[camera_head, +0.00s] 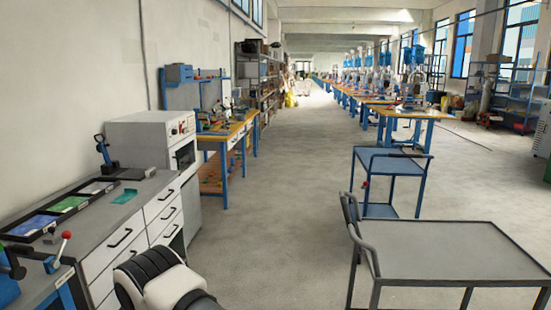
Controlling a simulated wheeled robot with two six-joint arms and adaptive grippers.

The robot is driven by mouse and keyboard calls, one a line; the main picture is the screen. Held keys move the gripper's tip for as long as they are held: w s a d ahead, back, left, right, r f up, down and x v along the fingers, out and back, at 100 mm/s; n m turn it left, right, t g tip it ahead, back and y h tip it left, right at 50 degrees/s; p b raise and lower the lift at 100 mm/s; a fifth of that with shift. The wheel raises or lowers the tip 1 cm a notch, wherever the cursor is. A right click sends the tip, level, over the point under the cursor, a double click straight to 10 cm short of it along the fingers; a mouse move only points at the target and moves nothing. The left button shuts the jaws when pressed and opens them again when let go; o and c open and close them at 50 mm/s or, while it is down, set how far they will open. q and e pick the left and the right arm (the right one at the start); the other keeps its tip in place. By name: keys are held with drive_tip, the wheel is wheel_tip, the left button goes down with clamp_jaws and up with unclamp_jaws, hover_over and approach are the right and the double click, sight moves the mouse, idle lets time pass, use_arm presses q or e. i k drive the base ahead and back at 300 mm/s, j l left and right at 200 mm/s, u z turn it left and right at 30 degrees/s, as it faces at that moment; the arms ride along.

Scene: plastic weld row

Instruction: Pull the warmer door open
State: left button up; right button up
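The likely warmer is a pale grey box-shaped cabinet (145,135) against the left wall, beyond the drawer bench. Its front faces right into the aisle and I see it at a steep angle. A panel with small knobs (182,127) is at the top of that front. A dark window or opening (185,156) is below it. The door looks closed, but its handle is too small to make out. Neither of my grippers is in view. Only a white and black link of my own arm shows at the bottom, well short of the cabinet.
A grey bench (150,190) with white drawers and black handles runs along the left, with trays (65,208) on top. A grey cart (450,250) stands at the right front, a blue cart (392,165) behind it. The aisle floor (270,190) between is clear.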

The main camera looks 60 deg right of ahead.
sight(170, 156)
drive_tip(key=z, duration=1.3)
drive_tip(key=i+u, duration=0.1)
drive_tip(key=i, duration=0.9)
drive_tip(key=i+l+z, duration=0.15)
drive_tip(key=i, duration=0.65)
drive_tip(key=i+j+z, duration=0.2)
drive_tip(key=i, duration=0.6)
drive_tip(key=i+z, duration=0.15)
drive_tip(key=i, duration=0.7)
